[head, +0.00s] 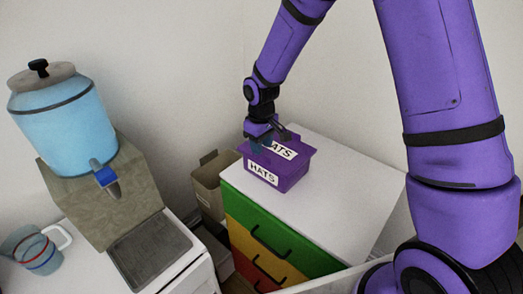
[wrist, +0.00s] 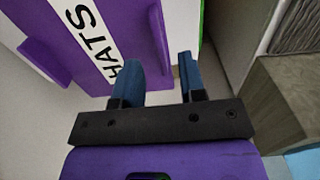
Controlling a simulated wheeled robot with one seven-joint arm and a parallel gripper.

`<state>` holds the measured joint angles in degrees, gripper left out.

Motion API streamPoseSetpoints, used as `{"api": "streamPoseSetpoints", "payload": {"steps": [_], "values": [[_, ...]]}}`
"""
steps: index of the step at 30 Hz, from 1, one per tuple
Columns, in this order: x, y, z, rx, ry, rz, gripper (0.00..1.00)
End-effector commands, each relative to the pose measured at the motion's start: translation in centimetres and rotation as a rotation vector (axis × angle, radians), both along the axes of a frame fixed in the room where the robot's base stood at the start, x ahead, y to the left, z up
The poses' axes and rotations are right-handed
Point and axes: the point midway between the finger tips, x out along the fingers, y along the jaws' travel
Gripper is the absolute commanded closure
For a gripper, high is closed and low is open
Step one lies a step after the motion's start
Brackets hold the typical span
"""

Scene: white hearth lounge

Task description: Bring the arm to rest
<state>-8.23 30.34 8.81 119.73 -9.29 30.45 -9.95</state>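My gripper (head: 262,141) is at the end of the purple arm, low over the rear left edge of a purple box (head: 290,176) labelled HATS. In the wrist view my gripper (wrist: 160,72) has its two blue fingers apart, with nothing seen held between them. The box's purple lid (wrist: 143,28) with its HATS label lies beneath the left finger, and its edge runs between the fingers. I cannot tell whether a finger touches the lid. The box sits closed on the white top of a drawer unit (head: 345,196).
The drawer unit has green, yellow and red drawers with dark handles. Left of it are open cardboard boxes (head: 213,180) on the floor. A counter at left holds a blue drink dispenser (head: 65,120) and a glass mug (head: 38,250). A white wall stands close behind.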

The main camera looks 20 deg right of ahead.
Motion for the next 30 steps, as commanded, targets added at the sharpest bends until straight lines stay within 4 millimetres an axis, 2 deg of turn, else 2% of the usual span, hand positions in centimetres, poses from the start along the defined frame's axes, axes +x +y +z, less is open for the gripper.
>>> {"api": "streamPoseSetpoints", "payload": {"steps": [3, 9, 19, 23, 30], "values": [[0.1, 0.0, 2.5, 0.001, -0.004, -0.002, 0.62], [0.0, 0.0, 5.8, 0.001, -0.003, -0.001, 0.62], [-0.3, -0.3, 8.8, -0.002, -0.010, -0.011, 0.62], [-1.2, -1.3, 11.1, -0.004, -0.039, -0.040, 0.62], [-4.3, -3.9, 16.5, -0.007, -0.104, -0.121, 0.62]]}}
